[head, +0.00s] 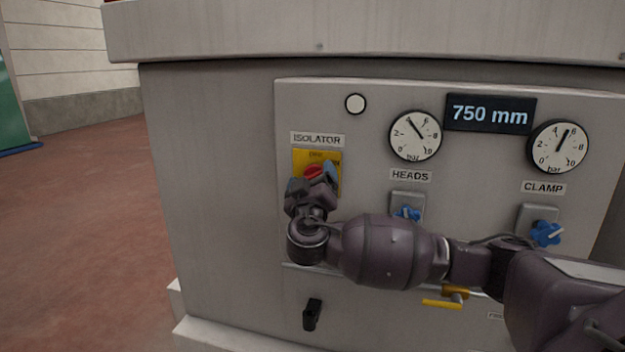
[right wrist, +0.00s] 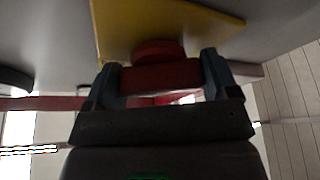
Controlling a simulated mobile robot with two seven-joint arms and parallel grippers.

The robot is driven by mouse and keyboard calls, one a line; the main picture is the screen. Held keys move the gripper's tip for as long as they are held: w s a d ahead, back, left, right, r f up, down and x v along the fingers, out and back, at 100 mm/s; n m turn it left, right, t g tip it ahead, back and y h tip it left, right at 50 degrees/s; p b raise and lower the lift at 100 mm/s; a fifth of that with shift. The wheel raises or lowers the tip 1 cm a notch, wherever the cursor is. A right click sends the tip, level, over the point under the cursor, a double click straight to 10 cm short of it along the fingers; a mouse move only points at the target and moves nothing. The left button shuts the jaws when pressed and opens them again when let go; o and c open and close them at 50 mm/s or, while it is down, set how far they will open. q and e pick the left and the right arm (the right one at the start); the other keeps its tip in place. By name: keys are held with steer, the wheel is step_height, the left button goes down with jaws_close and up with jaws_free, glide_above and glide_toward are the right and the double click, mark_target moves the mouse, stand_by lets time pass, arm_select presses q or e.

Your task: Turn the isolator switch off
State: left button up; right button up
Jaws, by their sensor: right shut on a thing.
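The isolator switch is a red rotary knob (head: 314,171) on a yellow plate (head: 331,160), under the ISOLATOR label on the grey panel. My right gripper (head: 315,182) is at the knob, its fingers on either side. In the right wrist view the red knob (right wrist: 158,74) sits between the two fingertips of the right gripper (right wrist: 160,78), which is shut on it. The yellow plate (right wrist: 180,22) shows behind the knob. The gripper hides the lower part of the plate and knob, so I cannot tell the switch's setting. My left gripper is not in view.
The HEADS valve (head: 406,213) and CLAMP valve (head: 546,233) have blue knobs, to the right. Two gauges and a 750 mm display (head: 490,114) are above. A yellow lever (head: 443,303) and black handle (head: 312,314) are below. Open floor lies left of the machine.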

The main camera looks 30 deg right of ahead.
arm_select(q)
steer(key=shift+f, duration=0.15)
arm_select(e)
steer(key=shift+f, duration=0.1)
steer(key=shift+f+n+y+b, duration=0.15)
steer(key=shift+n+y+b, duration=0.4)
steer(key=shift+b, duration=0.7)
steer(key=shift+n+y+b, duration=0.25)
steer(key=shift+n+b, duration=0.2)
steer(key=shift+n, duration=0.6)
steer(key=shift+r+n+y+p, duration=0.35)
steer(key=shift+n+p, duration=0.25)
steer(key=shift+n, duration=0.5)
steer(key=shift+n+y+p, duration=0.55)
steer(key=shift+n+p, duration=0.2)
steer(key=shift+n, duration=0.65)
steer(key=n+y, duration=0.1)
steer(key=n, duration=0.1)
steer(key=shift+f+n+p, duration=0.1)
steer(key=shift+n+p, duration=0.2)
steer(key=shift+p, duration=0.1)
steer(key=shift+n+g+y, duration=0.4)
steer(key=shift+n+g, duration=0.2)
steer(key=shift+n, duration=0.8)
